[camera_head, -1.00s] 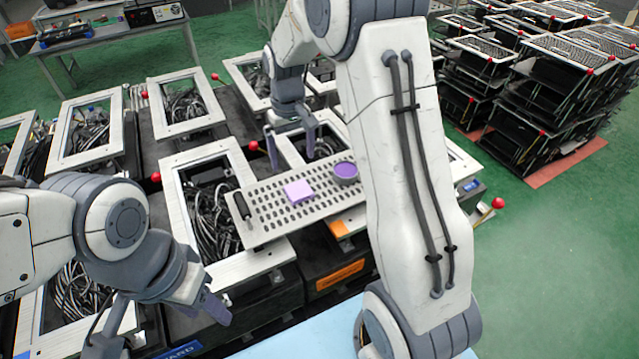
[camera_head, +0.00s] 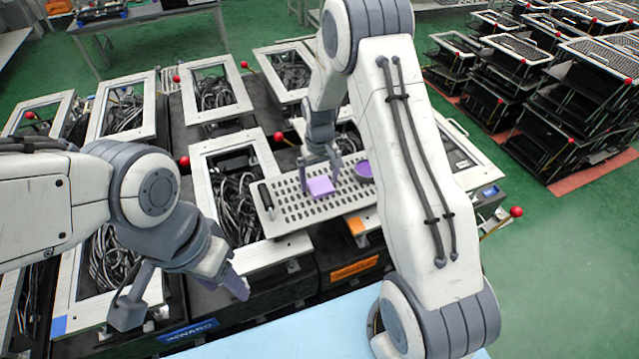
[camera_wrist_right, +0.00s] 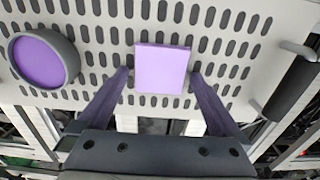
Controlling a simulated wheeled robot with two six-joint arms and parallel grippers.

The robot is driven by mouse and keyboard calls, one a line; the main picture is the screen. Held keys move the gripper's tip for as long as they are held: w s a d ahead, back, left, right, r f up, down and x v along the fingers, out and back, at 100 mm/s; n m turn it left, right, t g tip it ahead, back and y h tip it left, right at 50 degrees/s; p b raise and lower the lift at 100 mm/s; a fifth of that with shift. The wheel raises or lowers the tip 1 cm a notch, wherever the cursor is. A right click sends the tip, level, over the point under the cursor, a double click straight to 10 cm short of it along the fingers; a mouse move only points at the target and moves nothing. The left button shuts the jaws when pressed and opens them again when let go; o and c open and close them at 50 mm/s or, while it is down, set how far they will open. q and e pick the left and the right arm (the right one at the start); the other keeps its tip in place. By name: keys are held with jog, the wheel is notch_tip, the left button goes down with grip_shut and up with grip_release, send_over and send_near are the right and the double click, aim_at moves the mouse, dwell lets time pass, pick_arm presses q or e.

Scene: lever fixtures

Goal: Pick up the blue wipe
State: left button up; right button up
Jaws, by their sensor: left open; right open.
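A flat lilac square pad (camera_head: 321,187), the only wipe-like thing in view, lies on a perforated grey plate (camera_head: 283,213); it looks lilac rather than blue. In the right wrist view the pad (camera_wrist_right: 162,68) sits between the fingertips of my right gripper (camera_wrist_right: 160,78). The fingers are open, one on each side of its near part, and I cannot tell whether they touch it. In the head view my right gripper (camera_head: 320,176) points down at the pad. My left gripper (camera_head: 188,300) is open and empty at the lower left, away from the plate.
A round purple-topped dish (camera_wrist_right: 42,60) sits on the plate left of the pad in the wrist view. A black handle (camera_wrist_right: 294,88) is at the plate's other end. Open frames with cables and red-knobbed levers surround the plate. Stacked racks (camera_head: 560,90) stand at right.

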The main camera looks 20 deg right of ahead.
aim_at(322, 184)
jog(key=c, duration=1.3)
jog(key=shift+r, duration=0.1)
jog(key=shift+r+b, duration=0.5)
jog(key=shift+r, duration=0.15)
jog(key=r, duration=0.1)
jog(key=r+b, duration=0.1)
jog(key=shift+s+d+r, duration=0.2)
jog(key=shift+d+r, duration=0.1)
jog(key=shift+r, duration=0.1)
jog(key=shift+s+d+r+b, duration=0.6)
jog(key=shift+s+d+r, duration=0.5)
jog(key=shift+s+d, duration=0.2)
jog(key=shift+s+d+r+b, duration=0.65)
jog(key=shift+s+d+r, duration=0.5)
jog(key=shift+s, duration=0.3)
jog(key=shift+s+d+r+b, duration=0.6)
jog(key=shift+s+d+r, duration=0.5)
jog(key=shift+s+d, duration=0.2)
